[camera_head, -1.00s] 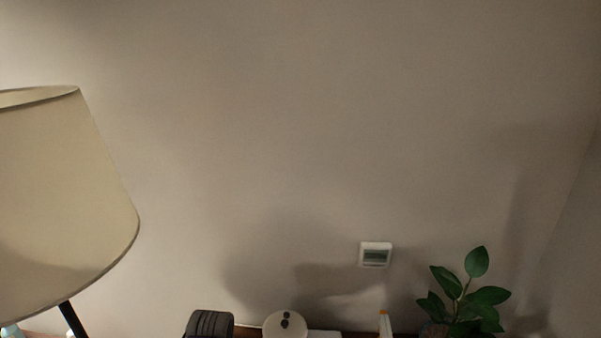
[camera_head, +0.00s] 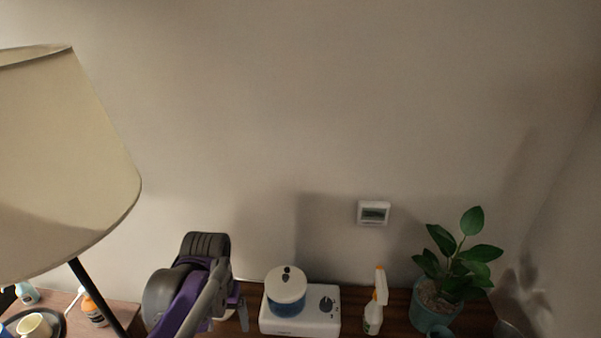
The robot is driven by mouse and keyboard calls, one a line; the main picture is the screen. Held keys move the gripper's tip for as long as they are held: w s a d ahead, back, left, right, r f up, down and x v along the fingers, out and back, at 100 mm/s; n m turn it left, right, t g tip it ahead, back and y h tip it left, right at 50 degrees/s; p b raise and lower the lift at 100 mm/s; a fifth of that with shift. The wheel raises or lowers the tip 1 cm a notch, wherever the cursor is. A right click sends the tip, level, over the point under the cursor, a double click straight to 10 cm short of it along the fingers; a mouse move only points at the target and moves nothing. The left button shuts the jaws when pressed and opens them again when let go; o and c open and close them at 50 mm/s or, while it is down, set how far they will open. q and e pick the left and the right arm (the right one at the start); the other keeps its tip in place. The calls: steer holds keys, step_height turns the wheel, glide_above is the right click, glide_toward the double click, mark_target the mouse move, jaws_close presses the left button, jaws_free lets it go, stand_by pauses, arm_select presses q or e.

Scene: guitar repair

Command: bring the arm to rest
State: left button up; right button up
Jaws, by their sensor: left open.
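My left arm, purple and grey, rises from the bottom edge left of centre. My left gripper (camera_head: 232,315) is at its lower right end, low in the picture and partly cut off or hidden by the arm. It is open, and I see nothing held in it. It is just left of a white appliance (camera_head: 300,322) with a dial, which carries a blue pot with a white lid (camera_head: 286,285). My right gripper is not in view.
A large lampshade (camera_head: 60,165) on a dark pole fills the left side. A spray bottle (camera_head: 375,305) and a potted plant (camera_head: 435,309) stand on the wooden surface to the right. A bottle (camera_head: 93,310) and cup (camera_head: 33,326) sit lower left. The wall (camera_head: 300,110) above is bare except for a small white unit (camera_head: 374,213).

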arm_select(q)
step_height(320, 180, up, 2)
steer(key=shift+r, duration=0.1)
steer(key=shift+s, duration=0.1)
steer(key=s+a+f+t, duration=0.2)
steer(key=s+f+t, duration=0.3)
steer(key=s, duration=0.6)
steer(key=shift+s+f+t, duration=0.25)
steer(key=shift+f+t, duration=0.15)
steer(key=shift+f, duration=0.5)
